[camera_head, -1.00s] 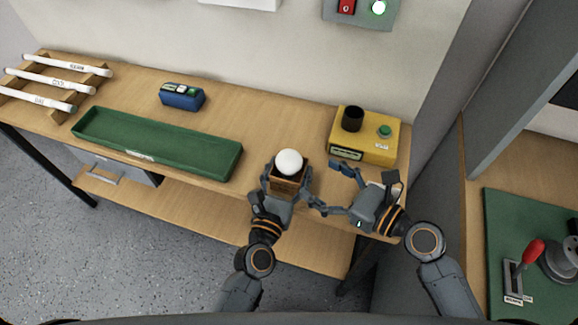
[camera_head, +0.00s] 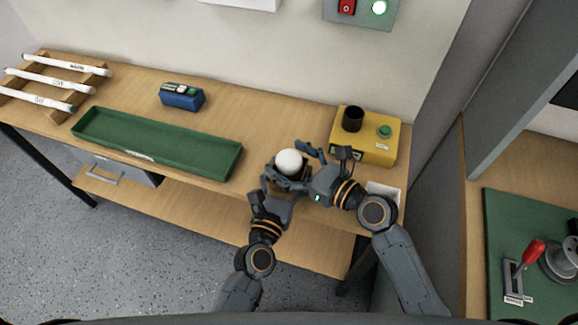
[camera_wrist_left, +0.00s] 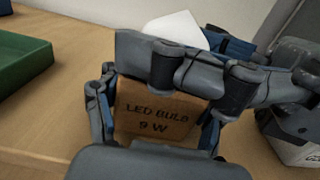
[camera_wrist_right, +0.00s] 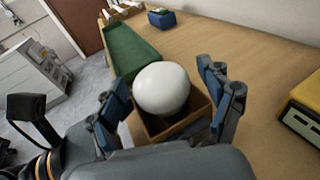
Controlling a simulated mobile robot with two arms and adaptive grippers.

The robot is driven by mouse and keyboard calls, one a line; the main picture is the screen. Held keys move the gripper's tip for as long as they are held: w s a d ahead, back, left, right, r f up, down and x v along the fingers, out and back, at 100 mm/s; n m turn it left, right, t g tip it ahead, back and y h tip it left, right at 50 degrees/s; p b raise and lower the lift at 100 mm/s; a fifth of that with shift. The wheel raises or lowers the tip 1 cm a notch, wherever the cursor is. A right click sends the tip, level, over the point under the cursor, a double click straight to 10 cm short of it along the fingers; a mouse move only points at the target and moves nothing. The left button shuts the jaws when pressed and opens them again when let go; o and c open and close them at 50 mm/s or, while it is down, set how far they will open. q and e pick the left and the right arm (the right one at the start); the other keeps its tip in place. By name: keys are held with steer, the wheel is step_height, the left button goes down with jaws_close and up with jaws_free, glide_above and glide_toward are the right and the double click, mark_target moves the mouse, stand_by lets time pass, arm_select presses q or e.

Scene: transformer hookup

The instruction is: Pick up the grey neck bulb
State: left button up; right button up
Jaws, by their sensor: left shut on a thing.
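A white round bulb (camera_head: 289,162) stands in an open brown box near the bench's front edge. Its neck is hidden inside the box. The box (camera_wrist_left: 155,112) reads "LED BULB 9 W" in the left wrist view. My left gripper (camera_head: 280,183) is shut on this box. My right gripper (camera_head: 315,160) is just right of the bulb in the head view. In the right wrist view the bulb (camera_wrist_right: 162,88) shows ahead, between the right gripper's two spread fingers. I cannot tell whether either finger touches it.
A yellow tester (camera_head: 374,150) with a black socket stands right of the right gripper. A green tray (camera_head: 200,164) lies left of the box. A blue device (camera_head: 182,99) sits behind the tray, and labelled white tubes (camera_head: 50,82) rest on a rack at the far left.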

steer(key=c, duration=1.2)
step_height(320, 180, up, 10)
steer(key=shift+r, duration=0.1)
arm_select(q)
steer(key=o, duration=1.2)
steer(key=v, duration=1.2)
